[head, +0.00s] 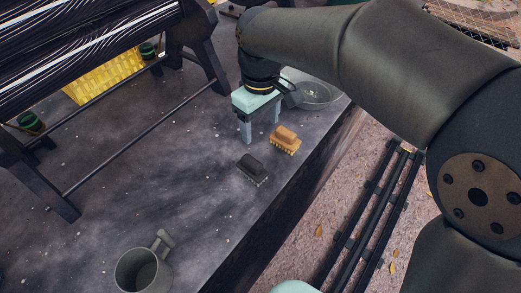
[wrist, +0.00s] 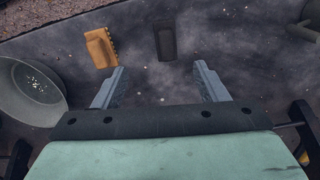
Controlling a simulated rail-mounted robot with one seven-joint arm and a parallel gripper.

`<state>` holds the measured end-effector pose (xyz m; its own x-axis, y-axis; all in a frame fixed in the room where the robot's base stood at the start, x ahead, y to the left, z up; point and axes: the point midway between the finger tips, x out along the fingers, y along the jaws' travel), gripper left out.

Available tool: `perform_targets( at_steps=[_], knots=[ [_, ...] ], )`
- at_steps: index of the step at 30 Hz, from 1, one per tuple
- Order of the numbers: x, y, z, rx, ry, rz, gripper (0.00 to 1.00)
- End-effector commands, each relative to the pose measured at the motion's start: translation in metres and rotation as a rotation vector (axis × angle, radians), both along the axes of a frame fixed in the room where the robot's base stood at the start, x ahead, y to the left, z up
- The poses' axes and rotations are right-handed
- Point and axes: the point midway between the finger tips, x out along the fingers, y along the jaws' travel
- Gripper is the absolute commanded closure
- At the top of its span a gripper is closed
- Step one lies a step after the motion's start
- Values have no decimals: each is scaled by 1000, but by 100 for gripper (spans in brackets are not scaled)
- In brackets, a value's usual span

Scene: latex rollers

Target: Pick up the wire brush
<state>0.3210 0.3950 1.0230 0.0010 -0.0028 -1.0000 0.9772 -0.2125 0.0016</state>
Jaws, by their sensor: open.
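Two block-shaped brushes lie on the dark worktop near its edge. One is orange-brown (head: 285,138) with a row of light bristles along its base; it also shows in the wrist view (wrist: 100,46). The other is black (head: 252,166) with pale bristles at its base, and it also shows in the wrist view (wrist: 165,39). I cannot tell for sure which one is the wire brush.
A grey bowl (head: 315,94) stands behind my gripper at the worktop's edge. A grey mug (head: 141,271) with a handle stands at the front. A frame with dark rollers (head: 75,45) and a yellow crate (head: 105,76) are on the left. The worktop between them is mostly clear.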

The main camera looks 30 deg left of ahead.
Motion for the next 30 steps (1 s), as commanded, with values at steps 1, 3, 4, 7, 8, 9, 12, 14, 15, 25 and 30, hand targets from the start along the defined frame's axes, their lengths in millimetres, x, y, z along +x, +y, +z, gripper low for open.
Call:
perform_targets(
  at_steps=[1, 3, 4, 7, 8, 9, 12, 14, 15, 25, 30],
  knots=[
    [-5, 10, 1, 0, 1, 29, 34],
    [-8, 15, -3, -1, 2, 46, 34],
    [-8, 16, -7, 0, 3, 48, 34],
    [-8, 15, -25, -3, 4, 46, 34],
    [-8, 15, -31, -3, 4, 46, 34],
    [-8, 15, -40, -4, 5, 45, 34],
    [-8, 15, -62, -4, 5, 45, 34],
    [-8, 15, -75, -3, 4, 44, 34],
    [-8, 15, -84, -3, 4, 44, 34],
    [-7, 16, -121, 1, 2, 42, 34],
    [-7, 20, -139, -2, 3, 43, 34]
  ],
)
